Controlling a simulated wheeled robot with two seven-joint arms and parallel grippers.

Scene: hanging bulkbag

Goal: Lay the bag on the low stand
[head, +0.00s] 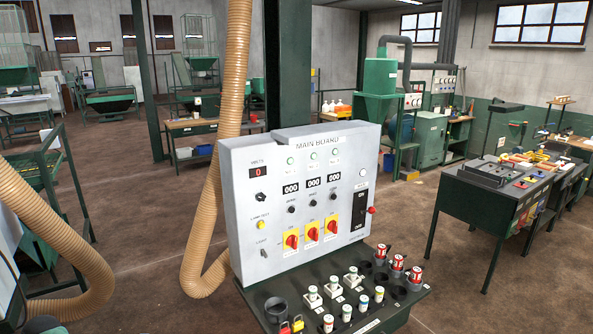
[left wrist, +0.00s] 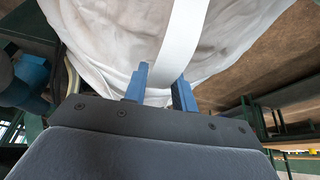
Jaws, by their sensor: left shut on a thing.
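The bag (left wrist: 105,40) is a large white, wrinkled fabric sack filling the upper middle of the left wrist view. A flat white strap (left wrist: 182,35) runs down its front. My left gripper (left wrist: 161,85) has two blue fingers, one on each side of the strap's lower part, and is shut on it. The bag's body is close beyond the fingers. The bag's top and underside are out of view. Neither the bag nor a gripper shows in the head view. I cannot identify the low stand in either view. My right gripper is not seen.
A grey control board (head: 300,200) with switches stands close in front in the head view. Beige ribbed hoses (head: 218,130) hang beside it and at left. A dark bench (head: 490,190) is at right. Brown floor (head: 440,270) is open between. Green framework (left wrist: 262,125) shows beside the gripper.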

